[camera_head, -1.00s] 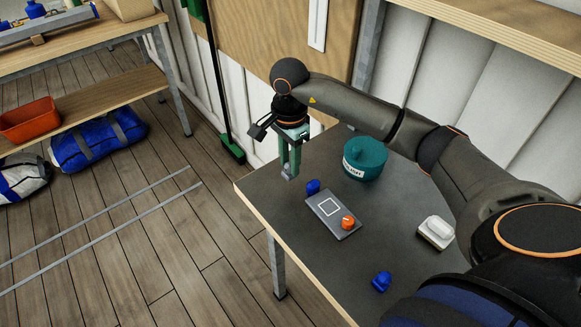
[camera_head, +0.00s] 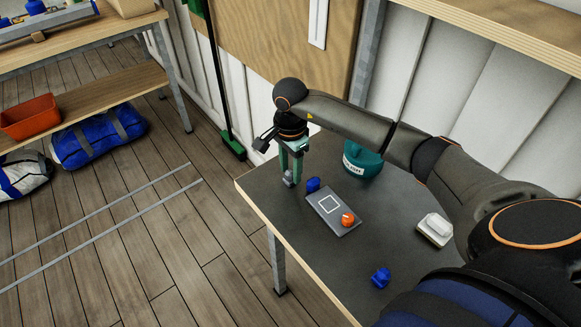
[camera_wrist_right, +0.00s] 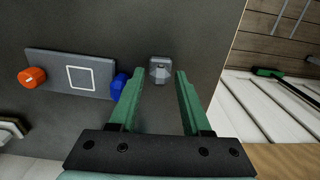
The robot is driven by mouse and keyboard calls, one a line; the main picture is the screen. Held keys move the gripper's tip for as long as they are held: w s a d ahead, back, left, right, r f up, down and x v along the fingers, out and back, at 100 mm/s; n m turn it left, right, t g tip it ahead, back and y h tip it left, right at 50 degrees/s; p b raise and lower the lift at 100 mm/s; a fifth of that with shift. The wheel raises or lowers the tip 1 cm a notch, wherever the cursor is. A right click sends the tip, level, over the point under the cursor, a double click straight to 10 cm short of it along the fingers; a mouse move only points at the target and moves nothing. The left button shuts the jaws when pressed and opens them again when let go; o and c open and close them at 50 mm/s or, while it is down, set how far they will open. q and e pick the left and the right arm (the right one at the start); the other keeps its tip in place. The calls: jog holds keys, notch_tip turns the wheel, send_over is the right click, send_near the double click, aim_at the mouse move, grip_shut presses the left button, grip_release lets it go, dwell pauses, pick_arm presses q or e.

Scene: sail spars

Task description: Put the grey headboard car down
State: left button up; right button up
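The grey headboard car (camera_head: 289,181) is a small block at the left back part of the dark table (camera_head: 262,193), near its edge. It appears to stand on the table top. My right gripper (camera_head: 291,168) points down over it. In the right wrist view, the grey car (camera_wrist_right: 160,70) lies between the tips of the two green fingers (camera_wrist_right: 159,85), with a gap on each side. The fingers are apart and do not appear to touch it. My left gripper is not in view.
A blue piece (camera_head: 313,184) stands right of the grey car, beside a grey plate (camera_head: 325,222) with a white square and an orange piece (camera_head: 347,218). Another blue piece (camera_head: 381,278), a white block (camera_head: 435,228) and a teal tub (camera_head: 362,161) are on the table.

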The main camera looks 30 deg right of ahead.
aim_at(291, 170)
jog(key=shift+o, duration=0.9)
notch_tip(291, 170, up, 12)
jog(key=b, duration=0.1)
jog(key=shift+r, duration=0.2)
